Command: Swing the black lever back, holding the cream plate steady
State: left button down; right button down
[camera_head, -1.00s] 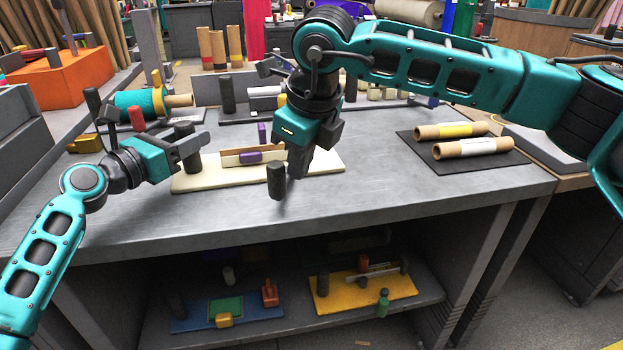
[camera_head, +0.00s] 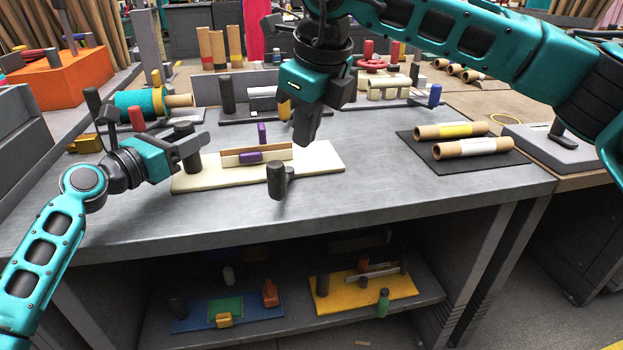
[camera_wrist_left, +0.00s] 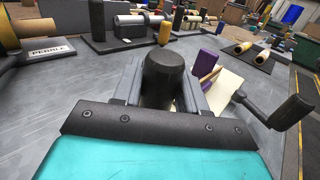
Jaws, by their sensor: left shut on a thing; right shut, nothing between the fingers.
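The cream plate (camera_head: 325,163) lies on the grey bench, with a black post at its left end and a purple-and-cream rail along it. The black lever (camera_head: 276,180) sticks out over the plate's front edge, its thick grip toward me. It also shows at the right of the left wrist view (camera_wrist_left: 292,112). My left gripper (camera_head: 187,150) is shut on the black post (camera_wrist_left: 163,78), which stands upright between its fingers. My right gripper (camera_head: 306,132) is shut and empty, above the plate and behind the lever's grip, apart from it.
A dark mat (camera_head: 480,165) with two cardboard rolls lies to the right. Behind the plate stand other fixtures, including a teal roll (camera_head: 140,105) and a grey base with a black post (camera_head: 227,95). The bench front is clear. A shelf below holds blue and yellow plates.

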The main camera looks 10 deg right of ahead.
aim_at(175, 127)
pick_arm(q)
jog(key=shift+f, duration=0.2)
jog(key=c, duration=0.9)
grip_release()
jog(key=o, duration=0.9)
jog(key=shift+r, duration=0.15)
jog(key=shift+r, duration=0.15)
jog(key=shift+r+p, duration=1.4)
jog(key=shift+p, duration=0.8)
